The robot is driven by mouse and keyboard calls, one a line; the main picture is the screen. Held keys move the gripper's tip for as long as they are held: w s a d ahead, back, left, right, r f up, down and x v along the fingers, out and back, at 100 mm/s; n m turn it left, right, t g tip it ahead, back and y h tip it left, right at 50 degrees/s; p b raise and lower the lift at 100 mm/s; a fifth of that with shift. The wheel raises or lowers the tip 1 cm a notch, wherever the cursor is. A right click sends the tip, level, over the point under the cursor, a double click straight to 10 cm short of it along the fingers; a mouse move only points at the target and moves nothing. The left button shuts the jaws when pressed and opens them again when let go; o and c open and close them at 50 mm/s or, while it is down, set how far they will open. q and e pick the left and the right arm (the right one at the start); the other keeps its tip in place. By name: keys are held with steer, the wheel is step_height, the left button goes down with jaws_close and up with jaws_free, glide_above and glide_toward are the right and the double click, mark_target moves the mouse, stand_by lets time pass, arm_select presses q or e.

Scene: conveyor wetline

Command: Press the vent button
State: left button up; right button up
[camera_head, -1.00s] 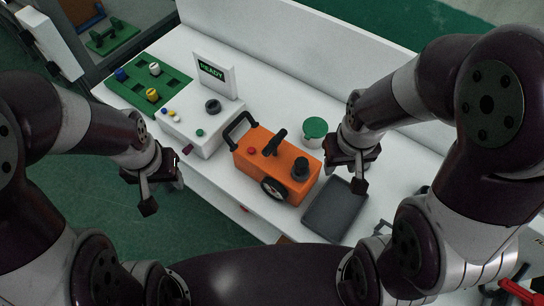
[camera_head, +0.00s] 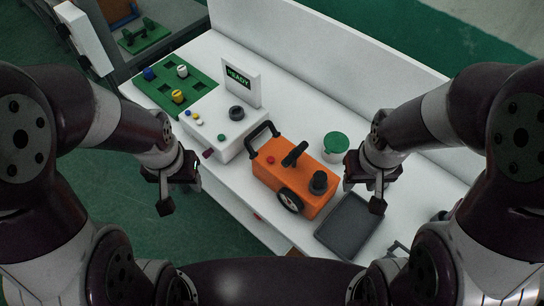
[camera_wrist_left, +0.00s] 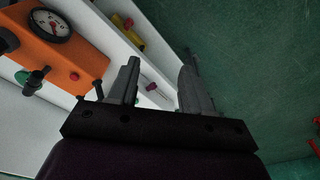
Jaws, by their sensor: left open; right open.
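An orange machine (camera_head: 296,177) stands on the white bench, with a small red button (camera_head: 271,160), a black lever (camera_head: 294,154), a black knob (camera_head: 319,182) and a round dial on its front. No vent label is legible. In the left wrist view the orange machine (camera_wrist_left: 50,50) shows at upper left, with its gauge (camera_wrist_left: 48,28) and a red button (camera_wrist_left: 75,76). My left gripper (camera_head: 166,206) is open and empty, left of the bench's front edge and apart from the machine. My right gripper (camera_head: 377,205) is open and empty, right of the machine and above the dark tray.
A white control box (camera_head: 222,128) with small coloured buttons, a black knob and a READY display (camera_head: 239,79) stands left of the machine. A green-lidded tub (camera_head: 336,146) stands behind it. A dark tray (camera_head: 349,226) lies to the right. A green block board (camera_head: 160,92) is at far left.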

arm_select(q)
jaws_close()
stand_by(1.8)
